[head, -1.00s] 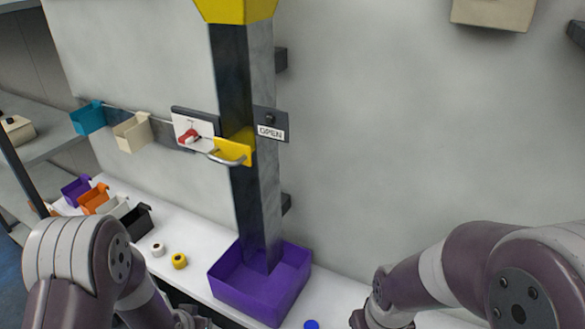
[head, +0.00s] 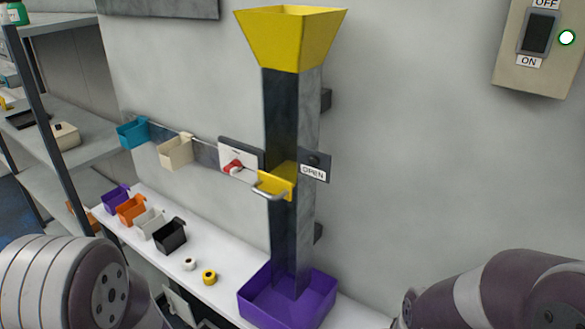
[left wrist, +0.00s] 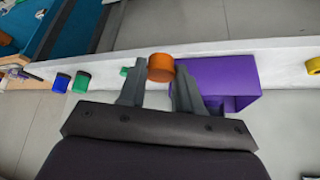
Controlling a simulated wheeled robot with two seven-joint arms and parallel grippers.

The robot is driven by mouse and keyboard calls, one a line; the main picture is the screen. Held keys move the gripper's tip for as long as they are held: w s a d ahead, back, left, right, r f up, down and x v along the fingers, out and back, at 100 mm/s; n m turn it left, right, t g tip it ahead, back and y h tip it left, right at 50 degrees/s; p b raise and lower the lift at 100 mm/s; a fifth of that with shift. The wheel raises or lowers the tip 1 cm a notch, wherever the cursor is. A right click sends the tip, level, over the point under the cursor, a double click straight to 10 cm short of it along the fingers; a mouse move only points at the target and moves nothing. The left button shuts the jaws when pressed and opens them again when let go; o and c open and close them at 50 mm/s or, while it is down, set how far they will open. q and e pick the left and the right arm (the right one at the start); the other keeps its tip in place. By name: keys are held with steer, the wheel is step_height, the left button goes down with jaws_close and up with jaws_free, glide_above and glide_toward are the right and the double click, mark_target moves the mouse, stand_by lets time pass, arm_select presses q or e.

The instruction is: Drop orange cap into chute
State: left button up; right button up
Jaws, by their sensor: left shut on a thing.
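The orange cap (left wrist: 161,67) is between the fingertips of my left gripper (left wrist: 160,80) in the left wrist view. The gripper is shut on it, and the cap is held in front of the white bench. The chute is a tall dark column (head: 290,120) with a yellow funnel (head: 291,38) on top and a yellow gate with a handle (head: 275,184) midway. A purple bin (head: 288,303) stands under its lower end and also shows in the left wrist view (left wrist: 215,78). In the head view both arms show, but neither gripper does.
Small purple, orange, white and black bins line the bench, with a white cap (head: 189,264) and a yellow cap (head: 209,277) near them. Blue (left wrist: 61,82) and green (left wrist: 82,81) caps show in the left wrist view. A switch box (head: 540,45) is on the right wall.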

arm_select(q)
steer(key=shift+w+d, duration=0.1)
steer(key=shift+d, duration=0.2)
arm_select(e)
steer(key=shift+w+d, duration=0.1)
steer(key=shift+d, duration=0.2)
arm_select(q)
steer(key=shift+a, duration=0.2)
arm_select(e)
steer(key=shift+a, duration=0.15)
